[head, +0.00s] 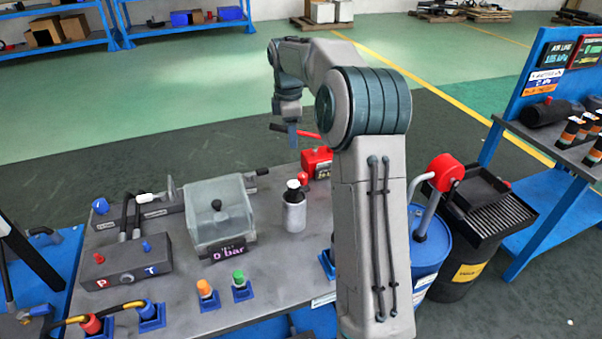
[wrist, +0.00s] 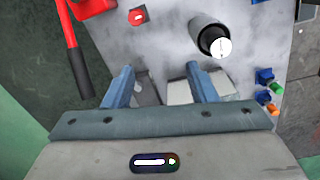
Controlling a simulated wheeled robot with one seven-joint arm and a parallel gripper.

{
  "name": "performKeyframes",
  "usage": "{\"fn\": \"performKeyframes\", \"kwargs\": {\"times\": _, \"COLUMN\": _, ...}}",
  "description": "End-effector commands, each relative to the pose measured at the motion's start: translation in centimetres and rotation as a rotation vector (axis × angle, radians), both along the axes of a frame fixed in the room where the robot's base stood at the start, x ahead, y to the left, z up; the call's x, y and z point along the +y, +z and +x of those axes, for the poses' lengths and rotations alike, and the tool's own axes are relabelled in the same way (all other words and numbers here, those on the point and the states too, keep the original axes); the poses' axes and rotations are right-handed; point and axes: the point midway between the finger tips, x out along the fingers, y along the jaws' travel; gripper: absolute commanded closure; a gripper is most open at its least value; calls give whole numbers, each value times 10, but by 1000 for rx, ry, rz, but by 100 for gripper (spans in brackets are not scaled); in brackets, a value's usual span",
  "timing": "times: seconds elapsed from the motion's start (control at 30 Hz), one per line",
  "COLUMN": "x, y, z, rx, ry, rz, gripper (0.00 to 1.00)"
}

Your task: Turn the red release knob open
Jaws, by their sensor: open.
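The red release knob (head: 303,179) stands on the workbench just in front of a red hand pump (head: 316,160). In the wrist view the knob (wrist: 137,17) shows a small white mark on its face and lies beyond the fingertips, nearer the left finger. The pump's red handle (wrist: 73,50) shows at the left of the wrist view.
A grey cylinder with a black and white top (head: 294,212) stands near the knob; it also shows in the wrist view (wrist: 208,36). A clear-walled box (head: 220,215) and a valve block (head: 125,262) occupy the bench's left. A blue drum (head: 430,245) stands to the right.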

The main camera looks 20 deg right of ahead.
Motion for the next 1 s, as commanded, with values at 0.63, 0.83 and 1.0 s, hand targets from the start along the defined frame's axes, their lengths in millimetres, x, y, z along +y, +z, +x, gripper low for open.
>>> {"fn": "performKeyframes", "kwargs": {"times": 0.63, "x": -49, "y": -82, "z": 48, "rx": 46, "ry": 237, "rz": 47, "gripper": 48}}
{"fn": "performKeyframes", "kwargs": {"times": 0.83, "x": -49, "y": -126, "z": 48, "rx": 47, "ry": 237, "rz": 48, "gripper": 48}}
{"fn": "performKeyframes", "kwargs": {"times": 1.0, "x": -49, "y": -158, "z": 48, "rx": 46, "ry": 235, "rz": 48, "gripper": 48}}
